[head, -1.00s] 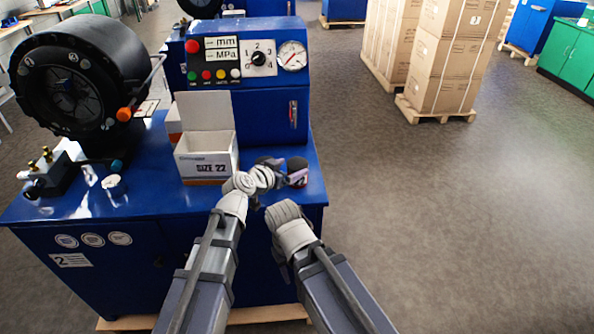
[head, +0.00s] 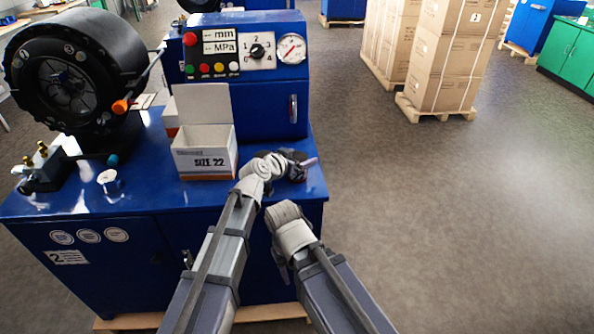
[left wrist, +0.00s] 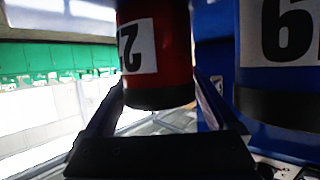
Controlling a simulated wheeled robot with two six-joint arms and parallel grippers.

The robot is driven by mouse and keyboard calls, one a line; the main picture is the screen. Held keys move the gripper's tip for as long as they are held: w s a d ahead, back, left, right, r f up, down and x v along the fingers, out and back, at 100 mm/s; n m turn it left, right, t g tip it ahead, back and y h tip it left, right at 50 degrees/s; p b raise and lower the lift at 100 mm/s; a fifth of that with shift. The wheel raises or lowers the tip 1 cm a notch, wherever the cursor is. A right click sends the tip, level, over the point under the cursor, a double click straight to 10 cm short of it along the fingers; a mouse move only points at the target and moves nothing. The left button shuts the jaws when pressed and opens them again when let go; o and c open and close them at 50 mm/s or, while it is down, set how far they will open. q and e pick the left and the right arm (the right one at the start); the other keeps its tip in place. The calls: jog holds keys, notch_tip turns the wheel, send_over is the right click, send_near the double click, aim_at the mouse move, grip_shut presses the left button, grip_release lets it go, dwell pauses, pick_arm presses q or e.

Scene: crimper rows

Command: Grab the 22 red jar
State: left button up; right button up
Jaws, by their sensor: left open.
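In the left wrist view a red jar (left wrist: 158,55) with a white label and a black end band stands between the fingers of my left gripper (left wrist: 157,90). Its label shows turned digits that look like 22, partly cut off. The fingers are open, one on each side of the jar; I cannot tell whether either touches it.
A blue jar (left wrist: 280,60) is close on the right in the left wrist view, its number cut off. An open box marked SIZE 22 (head: 203,162) is on the blue bench (head: 140,200), left of my gripper. A black crimper (head: 75,70) is at the left.

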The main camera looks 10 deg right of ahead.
pick_arm(q)
jog(key=shift+w+d+f, duration=0.2)
jog(key=shift+w+d, duration=0.2)
jog(key=shift+w, duration=0.05)
jog(key=shift+s, duration=0.1)
jog(key=shift+c, duration=0.4)
grip_shut()
